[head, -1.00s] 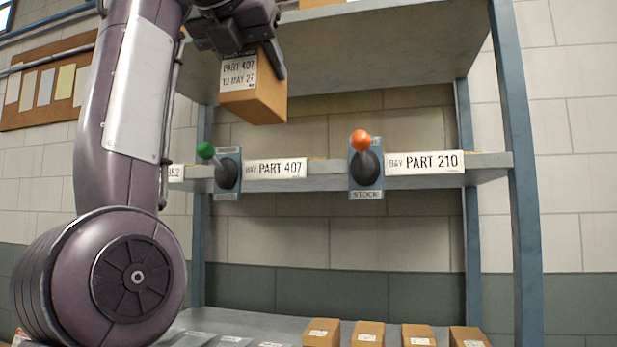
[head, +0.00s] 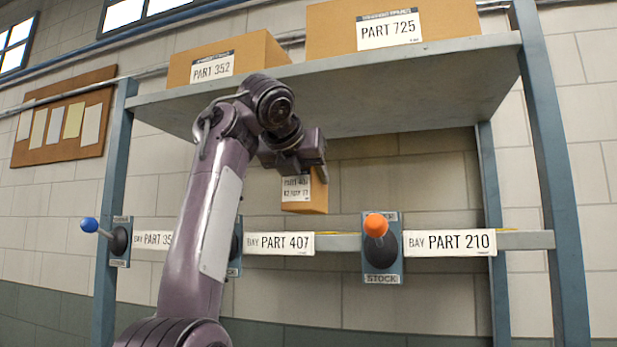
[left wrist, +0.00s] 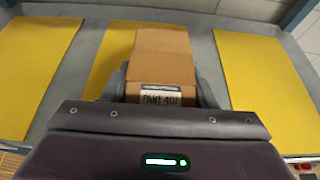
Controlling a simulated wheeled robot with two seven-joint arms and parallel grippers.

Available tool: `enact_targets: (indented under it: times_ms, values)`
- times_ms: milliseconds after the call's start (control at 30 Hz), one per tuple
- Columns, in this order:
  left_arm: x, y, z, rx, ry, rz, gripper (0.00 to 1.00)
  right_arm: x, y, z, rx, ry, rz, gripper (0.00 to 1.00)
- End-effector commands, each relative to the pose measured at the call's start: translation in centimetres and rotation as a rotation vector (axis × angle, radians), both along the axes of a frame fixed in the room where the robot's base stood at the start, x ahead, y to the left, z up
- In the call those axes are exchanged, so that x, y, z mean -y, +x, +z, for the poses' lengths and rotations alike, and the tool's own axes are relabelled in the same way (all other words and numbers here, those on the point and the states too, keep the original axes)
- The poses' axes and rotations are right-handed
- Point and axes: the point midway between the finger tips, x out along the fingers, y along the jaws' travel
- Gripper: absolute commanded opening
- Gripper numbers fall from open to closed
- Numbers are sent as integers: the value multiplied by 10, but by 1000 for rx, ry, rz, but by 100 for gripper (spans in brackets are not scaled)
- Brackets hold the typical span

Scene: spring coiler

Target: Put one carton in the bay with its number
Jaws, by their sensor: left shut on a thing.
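My left gripper (head: 307,165) is shut on a small brown carton (head: 312,192) whose white label reads PART 407. It holds the carton above the middle shelf, over the bay label reading PART 407 (head: 280,243). In the left wrist view the carton (left wrist: 162,62) sits between the fingers, with the middle one of several yellow mats (left wrist: 113,45) partly hidden beneath it. I cannot tell the gap between carton and shelf. The PART 210 bay label (head: 449,242) is to the right; the PART 352 bay label (head: 150,240) is partly hidden by my arm. My right gripper is not in view.
An orange-knobbed lever (head: 376,225) stands between bays 407 and 210, and a blue-knobbed lever (head: 90,225) at the left. Larger cartons labelled PART 352 (head: 225,60) and PART 725 (head: 400,22) stand on the upper shelf (head: 400,75), above my gripper. Blue posts (head: 555,180) bound the rack.

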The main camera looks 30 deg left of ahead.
Motion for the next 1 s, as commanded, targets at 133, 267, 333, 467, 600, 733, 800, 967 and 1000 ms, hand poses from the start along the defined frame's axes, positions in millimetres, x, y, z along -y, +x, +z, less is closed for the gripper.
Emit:
enact_targets:
  times_ms: [133,267,333,467,600,733,800,967,1000]
  values:
    - [-3,10,3,4,-2,0,11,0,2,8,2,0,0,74]
    - [-6,24,5,1,-1,0,11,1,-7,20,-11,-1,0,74]
    - [-5,23,-17,3,1,-2,11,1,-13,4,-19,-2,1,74]
    - [-5,22,-30,4,-1,0,11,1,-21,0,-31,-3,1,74]
    - [-5,21,-35,5,-1,0,11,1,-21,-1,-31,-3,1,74]
    - [-5,21,-34,5,-1,0,11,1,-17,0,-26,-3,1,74]
    - [-5,21,-34,5,-1,0,11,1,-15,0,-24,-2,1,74]
    - [-5,21,-39,4,0,-1,11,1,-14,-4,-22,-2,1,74]
    - [-5,22,-40,1,-1,0,54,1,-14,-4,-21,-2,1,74]
